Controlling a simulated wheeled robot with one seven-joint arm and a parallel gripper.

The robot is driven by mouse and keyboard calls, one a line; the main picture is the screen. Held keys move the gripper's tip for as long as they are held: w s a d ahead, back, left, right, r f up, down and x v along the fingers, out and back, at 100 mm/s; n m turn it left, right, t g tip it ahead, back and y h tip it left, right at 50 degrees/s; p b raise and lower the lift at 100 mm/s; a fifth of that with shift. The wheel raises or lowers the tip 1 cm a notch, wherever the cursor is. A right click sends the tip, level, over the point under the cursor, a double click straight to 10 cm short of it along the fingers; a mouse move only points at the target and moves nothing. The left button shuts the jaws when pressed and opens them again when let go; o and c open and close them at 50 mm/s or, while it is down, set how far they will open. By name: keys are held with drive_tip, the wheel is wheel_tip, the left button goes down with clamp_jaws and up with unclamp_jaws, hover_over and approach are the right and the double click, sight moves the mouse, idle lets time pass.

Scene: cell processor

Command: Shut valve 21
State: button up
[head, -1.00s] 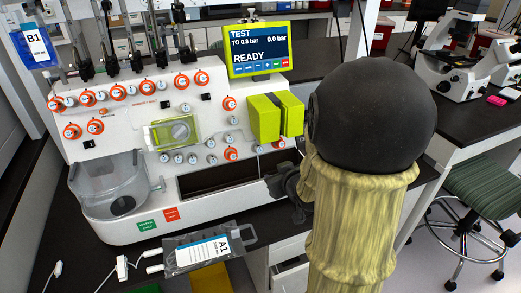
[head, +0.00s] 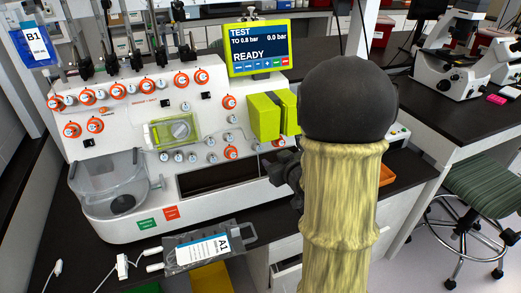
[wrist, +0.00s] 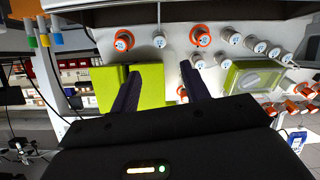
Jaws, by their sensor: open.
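The white cell processor (head: 115,205) carries several small round valve knobs, some with orange rings; their numbers are too small to read, so I cannot tell which is valve 21. In the head view, orange-ringed knobs sit on the lower right panel (head: 231,153) and by the green block (head: 229,102). My gripper (wrist: 160,72) is open and empty in the wrist view, fingers toward the panel. Beyond the fingertips are a plain knob (wrist: 159,40) and orange-ringed knobs to its left (wrist: 124,40) and right (wrist: 201,37). In the head view my arm partly hides the gripper.
The yellow-green block (head: 264,118) juts from the panel near my gripper. A screen (head: 258,49) reads TEST, READY. A dark recess (head: 218,178) lies below the knobs. A bag labelled A1 (head: 202,247) lies on the bench. A clear container (head: 108,185) is at left.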

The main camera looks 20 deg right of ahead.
sight(259, 148)
drive_tip(key=x, duration=1.3)
drive_tip(key=shift+w+f+p, duration=0.1)
drive_tip(key=shift+w+p, duration=0.15)
drive_tip(key=shift+p, duration=0.1)
drive_tip(key=shift+c, duration=0.3)
drive_tip(key=c, duration=0.9)
